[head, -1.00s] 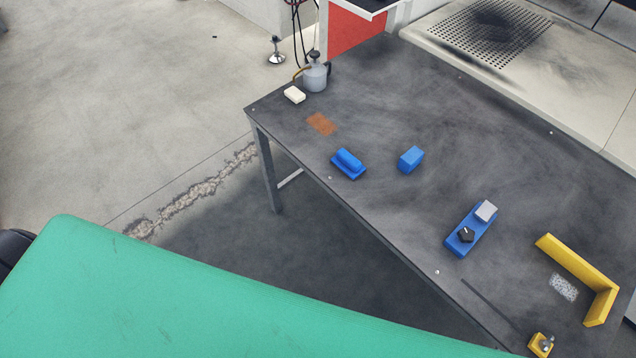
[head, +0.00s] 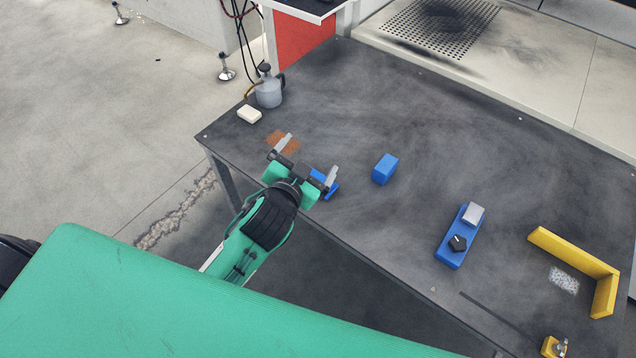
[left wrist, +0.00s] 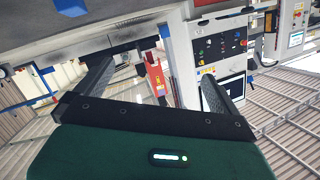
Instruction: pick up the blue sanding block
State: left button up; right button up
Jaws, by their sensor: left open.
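The blue sanding block (head: 333,190), a flat base with a rounded grip on top, lies near the left front edge of the dark table in the head view. It is mostly hidden behind my left gripper (head: 308,160). The gripper is open with its two grey fingers apart, and nothing shows between them. It appears above the table edge, in front of the block; I cannot tell its exact height. In the left wrist view the open fingers (left wrist: 156,72) point at the room, and the block cannot be made out there. My right gripper is not in view.
A plain blue block (head: 385,169) stands to the right. A blue base (head: 452,250) carries a grey piece and black knob. An orange patch (head: 290,137), white bar (head: 249,114) and grey can (head: 269,94) are at the far left. A yellow angle (head: 570,255) is at right.

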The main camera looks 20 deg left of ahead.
pick_arm(q)
jog(key=d+r+m+t+h, duration=0.2)
jog(key=d+r+m+h, duration=1.25)
jog(key=r, duration=0.25)
jog(key=s+d+m+g+h, duration=0.2)
jog(key=d+m+g+h, duration=0.4)
jog(key=m+g, duration=0.45)
jog(key=m+g+y, duration=0.7)
jog(key=m+y, duration=0.3)
jog(key=y, duration=1.1)
send_over(318, 176)
notch_tip(318, 176, down, 17)
jog(key=f, duration=0.7)
jog(key=shift+w+d+p, duration=0.15)
jog(key=shift+w+p, duration=0.15)
jog(key=shift+p, duration=0.1)
jog(key=shift+s+f, duration=0.1)
jog(key=shift+f, duration=0.85)
notch_tip(318, 176, down, 4)
jog(key=shift+s+r+p, duration=0.15)
jog(key=shift+p, duration=0.6)
jog(key=shift+f, duration=0.5)
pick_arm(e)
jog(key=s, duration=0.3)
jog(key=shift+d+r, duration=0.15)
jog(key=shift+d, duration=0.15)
